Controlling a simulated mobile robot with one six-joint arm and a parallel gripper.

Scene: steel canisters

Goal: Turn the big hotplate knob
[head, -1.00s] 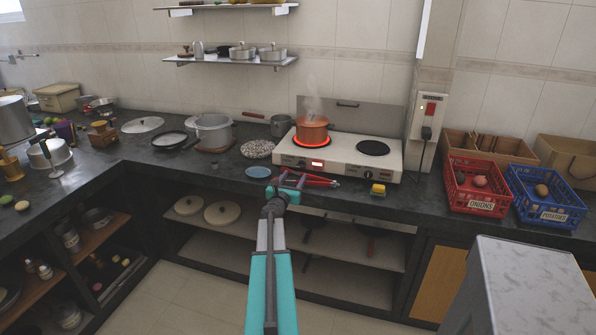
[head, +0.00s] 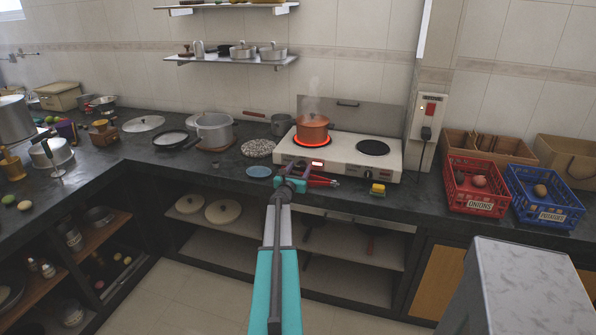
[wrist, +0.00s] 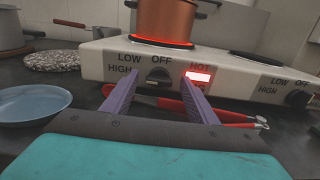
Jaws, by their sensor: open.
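The white hotplate (head: 345,160) stands on the dark counter, with a copper pot (head: 312,130) on its glowing left plate. In the wrist view, the left knob (wrist: 155,76) is a small dark knob on the front panel, below the OFF mark and beside LOW and HIGH. A lit red HOT display (wrist: 198,77) is to its right. My gripper (wrist: 159,88) is open, its two purple fingers either side of the left knob in the picture. I cannot tell whether they touch the panel. In the head view my gripper (head: 290,181) is at the hotplate's front left.
A red-handled tool (wrist: 235,115) lies on the counter just under my fingers. A blue plate (wrist: 35,104) is to the left. The right knob (wrist: 298,99) is apart from my gripper.

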